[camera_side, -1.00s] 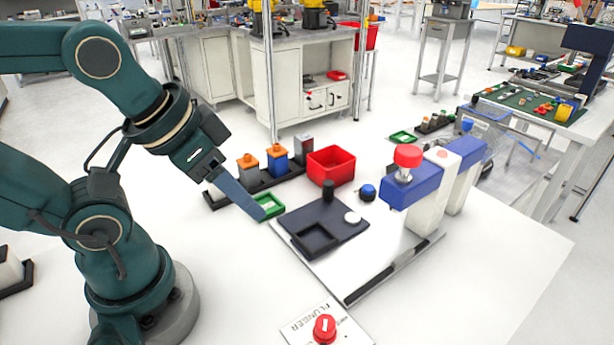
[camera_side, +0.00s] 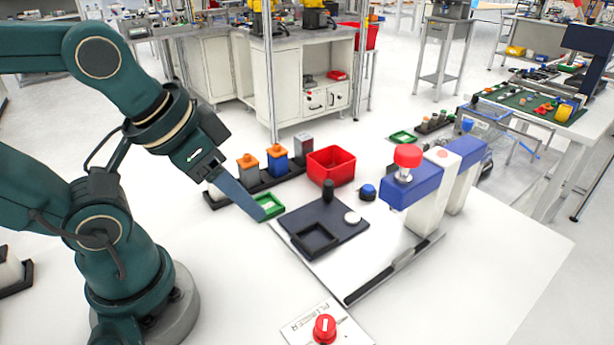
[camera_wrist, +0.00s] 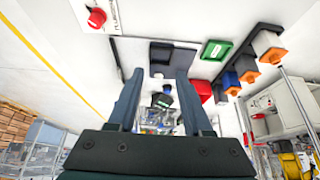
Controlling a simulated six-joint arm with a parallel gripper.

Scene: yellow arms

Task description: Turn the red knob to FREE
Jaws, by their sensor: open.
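The red knob (camera_side: 325,328) sits on a white plate (camera_side: 300,329) at the bottom of the side view. The plate carries lettering that looks like PLUNGER; the word FREE is not readable. A pale mark shows on the knob's top. In the wrist view the knob (camera_wrist: 97,17) is at the upper left, with its plate (camera_wrist: 113,14) beside it. My gripper (camera_side: 262,217) is at the left of the bench, near a small green tray, well apart from the knob. In the wrist view my gripper (camera_wrist: 157,75) has its two fingers spread with nothing held between them.
A dark fixture plate (camera_side: 345,232) and a blue-and-white press with a red top (camera_side: 407,156) stand right of my gripper. A red bin (camera_side: 331,165), a green tray (camera_side: 271,207) and a rack of blocks (camera_side: 277,160) are behind. White table is clear between my base and the knob.

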